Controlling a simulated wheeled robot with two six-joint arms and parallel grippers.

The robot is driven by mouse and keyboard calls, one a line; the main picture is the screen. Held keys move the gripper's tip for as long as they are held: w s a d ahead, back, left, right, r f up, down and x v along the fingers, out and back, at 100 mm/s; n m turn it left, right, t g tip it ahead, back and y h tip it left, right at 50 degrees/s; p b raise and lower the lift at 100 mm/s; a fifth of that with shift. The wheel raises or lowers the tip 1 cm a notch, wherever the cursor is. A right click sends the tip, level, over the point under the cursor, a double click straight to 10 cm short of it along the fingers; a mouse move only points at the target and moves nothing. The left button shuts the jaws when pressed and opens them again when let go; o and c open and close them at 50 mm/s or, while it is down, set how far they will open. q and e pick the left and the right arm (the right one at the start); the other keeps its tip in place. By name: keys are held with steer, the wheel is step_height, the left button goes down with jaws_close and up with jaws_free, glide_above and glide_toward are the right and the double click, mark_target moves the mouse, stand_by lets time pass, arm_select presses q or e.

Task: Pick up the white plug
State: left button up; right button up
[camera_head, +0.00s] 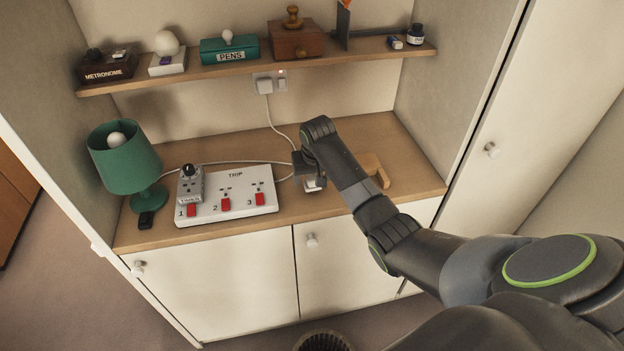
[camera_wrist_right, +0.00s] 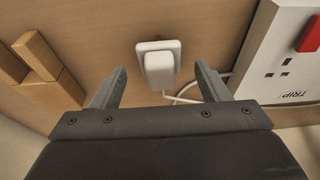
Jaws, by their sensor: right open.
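The white plug (camera_wrist_right: 158,66) lies on the wooden counter, with a white cable running from it. In the right wrist view my right gripper (camera_wrist_right: 158,88) is open, with one finger to each side and the plug just beyond and between the fingertips, apart from both. In the head view the right gripper (camera_head: 309,172) is over the counter, right of the power strip, and the plug (camera_head: 314,185) shows partly below it. My left gripper is not in view.
The white power strip (camera_head: 245,203) with red switches stands left of the gripper. A wooden block piece (camera_head: 375,169) is to the right. A green lamp (camera_head: 124,155) stands at the left end. A shelf (camera_head: 200,71) with several objects hangs above. Another white plug (camera_head: 263,85) sits in the wall socket.

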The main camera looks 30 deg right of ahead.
steer(key=shift+x, duration=0.8)
steer(key=c, duration=1.1)
